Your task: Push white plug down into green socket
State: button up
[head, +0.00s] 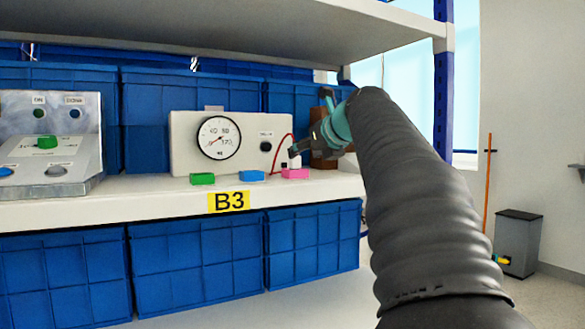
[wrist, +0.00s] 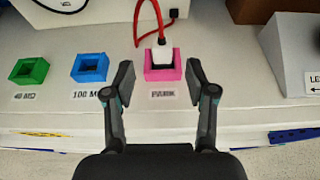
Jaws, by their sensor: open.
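The white plug (wrist: 165,52), with a black lower part and a red cable, stands at the pink socket (wrist: 162,72); I cannot tell how deep it sits. The green socket (wrist: 29,71) is an open, empty square block at the left of the wrist view, and also shows in the head view (head: 202,179). My gripper (wrist: 160,80) is open, its fingers apart on either side in front of the pink socket, with nothing held between them. In the head view my gripper (head: 308,147) is above the right part of the shelf, close over the pink socket (head: 295,174).
An empty blue socket (wrist: 90,67) lies between the green and pink ones. A white gauge box (head: 186,150) stands behind them, the red cable (wrist: 144,10) running near it. A brown block (wrist: 276,35) and a grey sloped box (wrist: 302,45) stand to the right.

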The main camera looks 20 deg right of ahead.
aim_at(295, 159)
jog(key=shift+x, duration=3.55)
jog(key=shift+d+r, duration=0.1)
grip_shut()
